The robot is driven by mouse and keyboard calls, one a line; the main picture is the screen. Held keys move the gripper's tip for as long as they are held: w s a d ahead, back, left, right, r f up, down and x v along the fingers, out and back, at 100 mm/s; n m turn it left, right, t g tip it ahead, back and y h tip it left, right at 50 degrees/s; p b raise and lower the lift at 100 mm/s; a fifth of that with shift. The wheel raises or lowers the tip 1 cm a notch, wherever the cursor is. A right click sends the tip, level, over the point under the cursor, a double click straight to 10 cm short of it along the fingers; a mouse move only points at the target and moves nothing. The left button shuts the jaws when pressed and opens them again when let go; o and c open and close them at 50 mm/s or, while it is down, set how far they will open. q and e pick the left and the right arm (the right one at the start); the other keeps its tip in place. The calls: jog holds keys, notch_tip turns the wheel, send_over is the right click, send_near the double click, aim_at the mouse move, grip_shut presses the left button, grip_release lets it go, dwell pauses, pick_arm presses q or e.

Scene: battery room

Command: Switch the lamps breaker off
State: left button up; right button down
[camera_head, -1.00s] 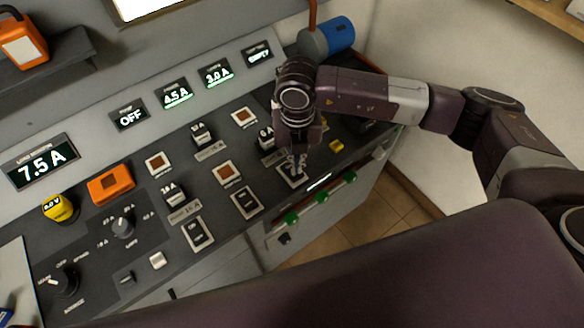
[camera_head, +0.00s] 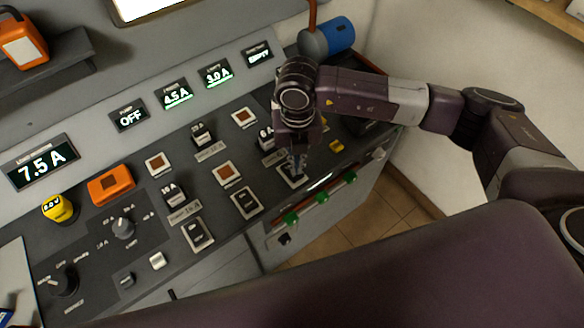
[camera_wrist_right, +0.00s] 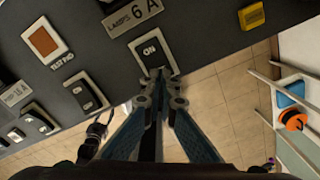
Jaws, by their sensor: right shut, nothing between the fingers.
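The lamps breaker (camera_wrist_right: 152,54) is a dark rocker in a white frame marked ON, below a plate (camera_wrist_right: 130,15) reading LAMPS 6 A. In the head view the breaker (camera_head: 284,183) is partly covered by my right gripper (camera_head: 297,176). My right gripper is shut and empty, pointing down at the breaker. In the wrist view its fingertips (camera_wrist_right: 160,77) are at the rocker's lower end; I cannot tell whether they touch it. The lamps display (camera_head: 215,74) reads 3.0 A. My left gripper is not in view.
Two similar rockers sit to the left, the middle one (camera_head: 246,202) and the left one (camera_head: 197,234). A yellow block (camera_head: 336,146) lies right of the gripper. Green pieces (camera_head: 321,196) line the console's front edge. An orange box (camera_head: 111,184) stands at left.

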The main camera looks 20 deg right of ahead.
jog(key=shift+f+b, duration=1.05)
jog(key=shift+f, duration=0.1)
dwell(0.3)
jog(key=shift+r, duration=0.1)
jog(key=shift+r+p, duration=1.95)
jog(key=shift+r, duration=1.55)
jog(key=shift+a+f, duration=0.1)
